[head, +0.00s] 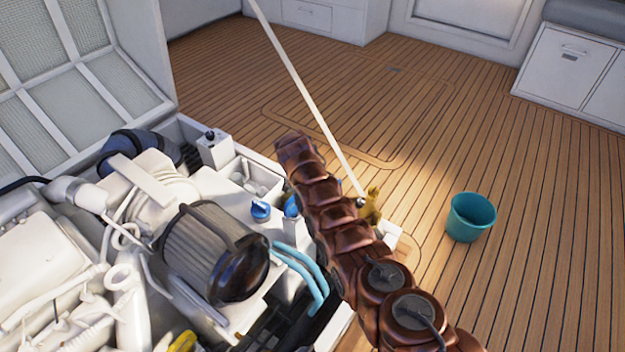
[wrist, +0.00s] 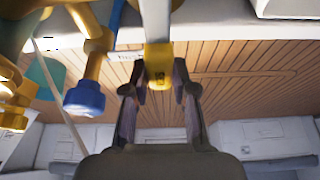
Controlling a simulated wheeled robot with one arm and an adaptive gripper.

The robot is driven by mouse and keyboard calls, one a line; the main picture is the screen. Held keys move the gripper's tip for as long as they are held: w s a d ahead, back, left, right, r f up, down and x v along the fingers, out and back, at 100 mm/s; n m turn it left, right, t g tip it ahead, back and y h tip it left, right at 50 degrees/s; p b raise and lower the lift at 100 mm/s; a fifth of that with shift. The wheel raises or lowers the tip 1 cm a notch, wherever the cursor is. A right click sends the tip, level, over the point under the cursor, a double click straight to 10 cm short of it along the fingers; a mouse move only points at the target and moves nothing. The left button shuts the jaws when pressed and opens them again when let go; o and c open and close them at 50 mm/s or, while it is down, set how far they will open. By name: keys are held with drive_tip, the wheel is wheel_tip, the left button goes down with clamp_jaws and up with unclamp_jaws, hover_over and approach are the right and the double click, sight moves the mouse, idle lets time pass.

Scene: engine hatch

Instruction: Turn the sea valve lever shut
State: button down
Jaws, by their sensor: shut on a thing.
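In the wrist view, a lever with a yellow end (wrist: 158,62) and a pale shaft comes down from the top edge; I take it for the sea valve lever. My gripper (wrist: 159,78) has its two dark fingers on either side of the yellow end and is shut on it. Yellow-brass pipework (wrist: 98,48) with a blue knob (wrist: 85,98) is to the left of the fingers. In the head view my arm crosses the middle, and I cannot make out the gripper or the lever there.
The open engine bay holds a dark ribbed cylinder (head: 212,252), blue caps (head: 262,210) and light-blue hoses (head: 308,275) beside my arm. A brass fitting (head: 371,207) is right of the arm. A teal bucket (head: 471,217) stands on the otherwise clear wooden floor (head: 440,130).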

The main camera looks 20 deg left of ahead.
drive_tip(key=shift+s+d+f, duration=0.1)
drive_tip(key=shift+f, duration=0.05)
drive_tip(key=c, duration=0.9)
unclamp_jaws()
drive_tip(key=shift+r, duration=0.2)
drive_tip(key=shift+r, duration=0.35)
drive_tip(key=shift+v, duration=2.7)
drive_tip(key=v, duration=0.5)
drive_tip(key=shift+s+r, duration=0.15)
drive_tip(key=shift+r, duration=0.2)
drive_tip(key=shift+r, duration=0.1)
